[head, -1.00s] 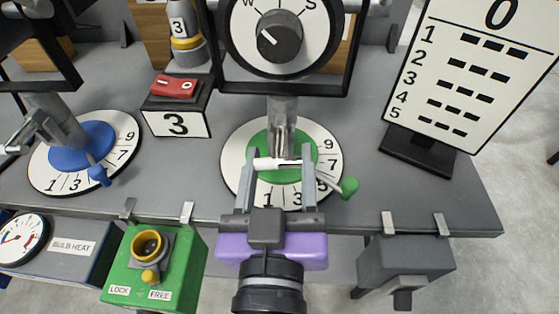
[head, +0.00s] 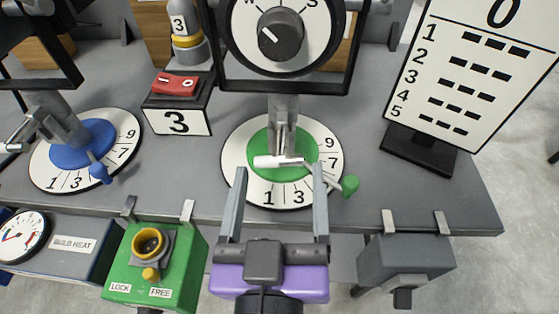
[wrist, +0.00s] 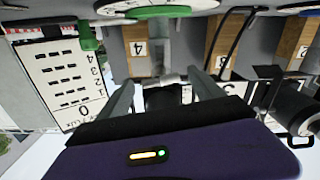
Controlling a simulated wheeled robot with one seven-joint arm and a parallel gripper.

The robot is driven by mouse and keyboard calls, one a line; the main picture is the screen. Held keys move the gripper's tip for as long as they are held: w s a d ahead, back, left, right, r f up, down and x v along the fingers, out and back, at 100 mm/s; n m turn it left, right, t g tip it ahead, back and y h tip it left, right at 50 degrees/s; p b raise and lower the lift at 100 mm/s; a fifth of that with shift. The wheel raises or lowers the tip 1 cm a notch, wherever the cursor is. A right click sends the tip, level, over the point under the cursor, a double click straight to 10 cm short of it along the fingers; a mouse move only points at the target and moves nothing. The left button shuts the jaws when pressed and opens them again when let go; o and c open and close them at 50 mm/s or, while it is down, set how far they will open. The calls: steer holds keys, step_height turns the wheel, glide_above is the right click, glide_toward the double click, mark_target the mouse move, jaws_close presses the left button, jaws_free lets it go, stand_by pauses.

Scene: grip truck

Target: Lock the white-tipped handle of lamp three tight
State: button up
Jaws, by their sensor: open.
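The white-tipped handle (head: 268,162) is a short bar lying nearly level across the front of the grey post (head: 283,120). The post stands on a green disc (head: 258,147) inside a white numbered dial, beside the sign marked 3 (head: 178,122). My gripper (head: 279,168) is open and empty. Its two fingers point at the handle from the near side, one toward each end, with a gap between them and the bar. In the wrist view the open fingers (wrist: 165,90) also show, with a small pale bar between their far ends.
A green knob (head: 350,186) on a thin rod sticks out right of the dial. A blue-disc dial (head: 82,157) stands left. A green lock box (head: 155,265) and a grey box (head: 405,268) hang at the front edge. A number board (head: 470,65) stands at right.

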steer(key=shift+s+p, duration=0.65)
steer(key=shift+s, duration=1.6)
steer(key=shift+a, duration=0.1)
steer(key=a+n+y, duration=0.6)
steer(key=a+y, duration=0.1)
steer(key=s+d+f+m+g+h+p, duration=0.1)
steer(key=s+d+f+m+h+p, duration=0.1)
steer(key=s+d, duration=0.3)
steer(key=s+d+f+m+g+h+p, duration=0.1)
steer(key=s+d+p, duration=0.4)
steer(key=d, duration=0.8)
steer(key=s+d+f+m+g+h+p, duration=0.1)
steer(key=s+d+f+m+h+p, duration=0.2)
steer(key=d, duration=0.7)
steer(key=shift+s+m+p, duration=0.45)
steer(key=shift+s+m, duration=0.35)
steer(key=shift+s, duration=0.3)
steer(key=shift+f, duration=0.1)
